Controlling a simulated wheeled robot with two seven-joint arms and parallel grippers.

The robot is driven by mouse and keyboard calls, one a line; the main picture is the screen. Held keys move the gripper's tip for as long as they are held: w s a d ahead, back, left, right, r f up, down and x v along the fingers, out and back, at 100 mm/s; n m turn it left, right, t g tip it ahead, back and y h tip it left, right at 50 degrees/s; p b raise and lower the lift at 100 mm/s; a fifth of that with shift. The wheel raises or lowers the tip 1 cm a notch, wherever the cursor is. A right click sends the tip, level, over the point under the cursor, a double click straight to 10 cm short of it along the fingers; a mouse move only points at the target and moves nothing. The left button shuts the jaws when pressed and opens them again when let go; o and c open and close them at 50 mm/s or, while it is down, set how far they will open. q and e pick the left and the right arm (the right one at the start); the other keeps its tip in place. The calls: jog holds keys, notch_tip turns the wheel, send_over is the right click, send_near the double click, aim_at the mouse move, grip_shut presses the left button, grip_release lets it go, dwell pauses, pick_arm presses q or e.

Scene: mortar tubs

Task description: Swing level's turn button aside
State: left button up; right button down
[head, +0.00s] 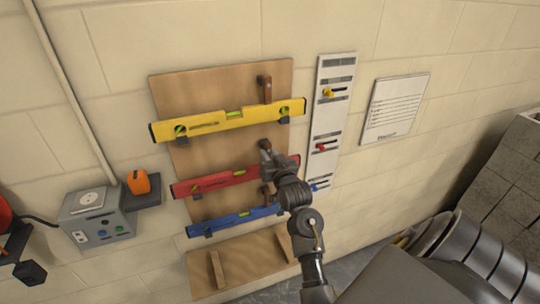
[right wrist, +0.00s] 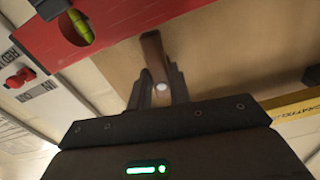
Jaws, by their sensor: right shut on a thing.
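A red level (head: 222,181) hangs on a wooden board (head: 215,88) between a yellow level (head: 228,120) and a blue level (head: 233,220). Small brown wooden turn buttons sit on the board at the levels. My right gripper (head: 265,153) is at the turn button just above the red level, mostly hiding it in the head view. In the right wrist view, my right gripper (right wrist: 160,90) is shut on this brown turn button (right wrist: 152,48), whose far end shows beyond the fingers, close to the red level (right wrist: 110,22). My left gripper is not in view.
A white strip (head: 322,130) with yellow, red and blue knobs is right of the board. A paper sheet (head: 396,108) hangs farther right. A grey box (head: 97,215) and an orange item (head: 138,182) are at left. Grey blocks (head: 510,175) stand at far right.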

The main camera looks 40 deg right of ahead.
jog(key=shift+w+a+r+m, duration=0.1)
jog(key=shift+a+r+m, duration=0.05)
jog(key=shift+m, duration=2.5)
jog(key=shift+s+a+r+m, duration=0.1)
jog(key=shift+r+m, duration=0.05)
jog(key=shift+m, duration=2.45)
jog(key=shift+w+a+r+m, duration=0.1)
jog(key=shift+a+r+m, duration=0.05)
jog(key=shift+m, duration=2.5)
jog(key=c, duration=1.3)
grip_release()
